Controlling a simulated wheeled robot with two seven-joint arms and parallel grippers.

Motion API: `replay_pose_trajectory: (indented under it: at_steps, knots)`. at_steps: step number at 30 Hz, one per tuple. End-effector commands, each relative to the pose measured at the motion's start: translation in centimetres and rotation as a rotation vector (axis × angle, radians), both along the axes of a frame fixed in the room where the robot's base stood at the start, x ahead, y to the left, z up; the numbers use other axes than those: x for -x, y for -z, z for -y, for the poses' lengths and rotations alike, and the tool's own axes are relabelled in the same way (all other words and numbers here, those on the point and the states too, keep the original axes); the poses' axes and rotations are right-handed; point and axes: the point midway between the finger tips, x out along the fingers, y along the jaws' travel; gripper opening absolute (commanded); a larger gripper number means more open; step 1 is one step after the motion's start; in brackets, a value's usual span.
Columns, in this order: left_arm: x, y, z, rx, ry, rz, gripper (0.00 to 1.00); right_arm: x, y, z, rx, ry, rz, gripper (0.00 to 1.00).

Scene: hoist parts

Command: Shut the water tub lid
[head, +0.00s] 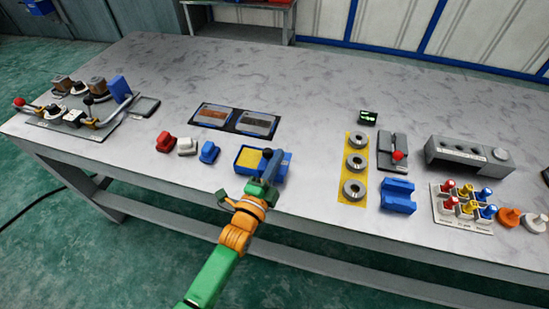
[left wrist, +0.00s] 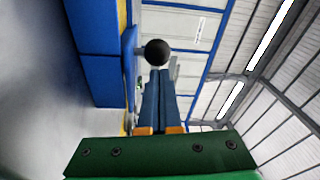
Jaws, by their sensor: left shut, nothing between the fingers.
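The water tub (head: 240,172) is a blue box near the front edge of the table, with a yellow area (head: 249,158) showing at its left. A blue part that looks like the lid (head: 285,161) lies at its right, with a black ball knob. In the left wrist view the tub's blue side (left wrist: 95,50) is at left, and the knob (left wrist: 157,52) stands just beyond my fingertips. My left gripper (head: 268,163) is shut and empty, with its fingers beside the knob and hiding part of the lid. I cannot tell whether they touch the knob. My right gripper is not in view.
Red (head: 165,141), white (head: 187,146) and blue (head: 209,152) blocks stand left of the tub. A dark two-panel tray (head: 236,120) lies behind. A yellow strip with grey rings (head: 355,174) is to the right. The table between tub and strip is clear.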

Motion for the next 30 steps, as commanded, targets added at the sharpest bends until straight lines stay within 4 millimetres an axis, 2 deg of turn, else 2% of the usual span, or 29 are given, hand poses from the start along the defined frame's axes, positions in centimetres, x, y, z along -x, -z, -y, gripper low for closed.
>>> replay_pose_trajectory:
  at_steps: [5, 12, 15, 30]
  knots:
    - [-0.3, 0.0, -1.1, -0.005, 0.000, 0.002, 0.00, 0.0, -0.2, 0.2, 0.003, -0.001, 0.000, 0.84]
    - [-1.7, 0.0, -6.0, -0.005, 0.000, 0.002, 0.00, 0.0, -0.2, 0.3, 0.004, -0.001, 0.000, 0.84]
    - [-1.9, 0.0, -7.2, -0.003, -0.001, 0.000, 0.00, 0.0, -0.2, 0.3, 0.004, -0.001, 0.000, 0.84]
    - [-2.1, -0.1, -7.7, -0.001, -0.002, 0.001, 0.00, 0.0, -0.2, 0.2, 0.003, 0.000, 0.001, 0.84]
